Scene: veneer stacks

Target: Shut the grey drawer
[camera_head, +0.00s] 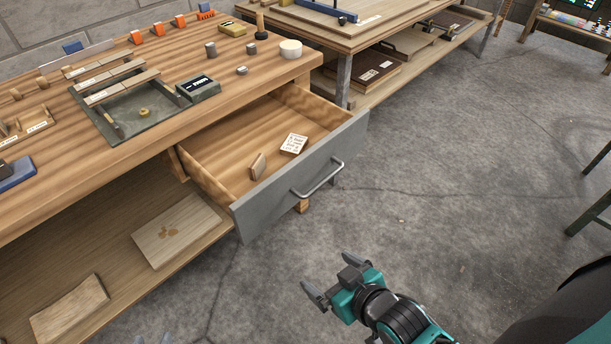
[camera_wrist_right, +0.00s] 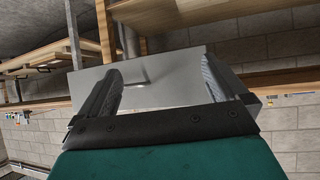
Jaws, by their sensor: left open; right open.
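The grey drawer (camera_head: 290,180) stands pulled out from the wooden workbench, its inside showing from above. A metal bar handle (camera_head: 318,180) is on its grey front. A small labelled block (camera_head: 293,144) and a small wooden piece (camera_head: 258,166) are inside it. My right gripper (camera_head: 326,270) is open and empty in front of the drawer, apart from it. In the right wrist view the drawer front (camera_wrist_right: 165,92) and handle (camera_wrist_right: 134,78) show beyond the open fingers (camera_wrist_right: 162,70). Only the tips of my left gripper (camera_head: 153,340) show at the bottom edge, open.
The workbench top (camera_head: 150,150) carries a grey tray (camera_head: 145,122), small weights and blocks. Boards lie on its lower shelf (camera_head: 110,262). A second table (camera_head: 330,35) stands behind the drawer. The concrete floor (camera_head: 430,190) right of the drawer is clear.

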